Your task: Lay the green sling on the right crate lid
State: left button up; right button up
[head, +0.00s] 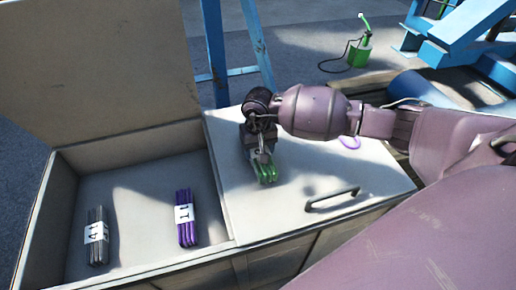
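The green sling (268,174) is a small bundle at the right crate lid (307,166), left of the lid's middle. It is on the lid or just above it; I cannot tell which. My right gripper (262,153) points down at the sling, its fingers around the upper part of the bundle, and appears shut on it. The fingers and wrist hide the sling's far part. My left gripper is not in view.
The left crate compartment is open, its lid (90,65) raised. Inside lie a grey sling (97,240) and a purple sling (186,220), both labelled. A blue frame (215,50) stands behind.

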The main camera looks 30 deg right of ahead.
jog(key=shift+r, duration=0.1)
jog(key=o, duration=0.7)
jog(key=shift+f, duration=0.25)
jog(key=o, duration=0.5)
notch_tip(320, 180, up, 12)
jog(key=p, duration=0.1)
jog(key=shift+r, duration=0.2)
